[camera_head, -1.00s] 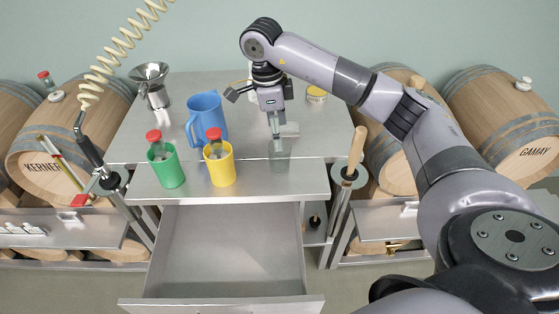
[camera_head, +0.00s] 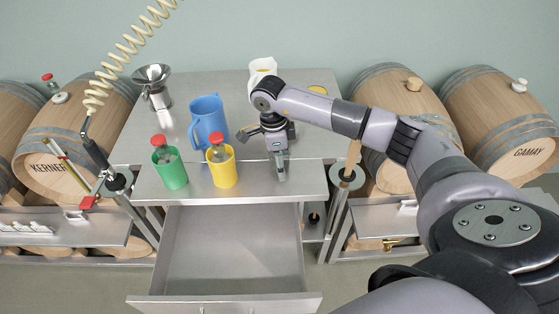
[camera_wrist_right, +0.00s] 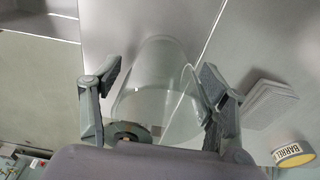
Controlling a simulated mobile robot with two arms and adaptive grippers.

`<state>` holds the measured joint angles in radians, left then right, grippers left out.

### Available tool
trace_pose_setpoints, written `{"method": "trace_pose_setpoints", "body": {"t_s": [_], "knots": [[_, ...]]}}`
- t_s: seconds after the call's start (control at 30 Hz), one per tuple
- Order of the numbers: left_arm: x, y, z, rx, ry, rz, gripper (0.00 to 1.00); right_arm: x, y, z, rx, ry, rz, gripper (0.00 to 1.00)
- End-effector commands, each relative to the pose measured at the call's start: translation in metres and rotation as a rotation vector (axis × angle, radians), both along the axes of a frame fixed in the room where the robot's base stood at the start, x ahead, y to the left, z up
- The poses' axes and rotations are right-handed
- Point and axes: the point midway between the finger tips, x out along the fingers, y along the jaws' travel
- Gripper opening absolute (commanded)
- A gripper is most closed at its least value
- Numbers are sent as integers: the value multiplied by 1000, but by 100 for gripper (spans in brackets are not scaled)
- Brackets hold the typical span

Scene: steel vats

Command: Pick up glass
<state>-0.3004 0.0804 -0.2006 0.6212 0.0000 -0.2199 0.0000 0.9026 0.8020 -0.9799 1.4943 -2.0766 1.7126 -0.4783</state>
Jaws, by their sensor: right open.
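A clear glass (camera_wrist_right: 158,75) shows in the right wrist view, between the two spread fingers of my right gripper (camera_wrist_right: 160,98). The gripper is open, with one finger on each side of the glass; I cannot tell whether either touches it. In the head view my right gripper (camera_head: 281,170) reaches down over the front right of the steel table, and the glass is mostly hidden there. My left gripper is not in view.
A yellow cup (camera_head: 223,173), green cup (camera_head: 172,175) and blue jug (camera_head: 209,118) stand left of the gripper. A white jug (camera_head: 262,68) is behind it. In the wrist view, a pale block (camera_wrist_right: 268,101) and a round tin (camera_wrist_right: 293,153) are at right. An open drawer (camera_head: 232,240) juts out below.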

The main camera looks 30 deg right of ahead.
Motion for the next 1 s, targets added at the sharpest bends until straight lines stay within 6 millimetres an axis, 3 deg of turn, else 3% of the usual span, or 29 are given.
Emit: {"method": "trace_pose_setpoints", "body": {"t_s": [1.0], "knots": [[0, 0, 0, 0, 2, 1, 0, 0, 0, 1, 0, -1, -1, 7]]}}
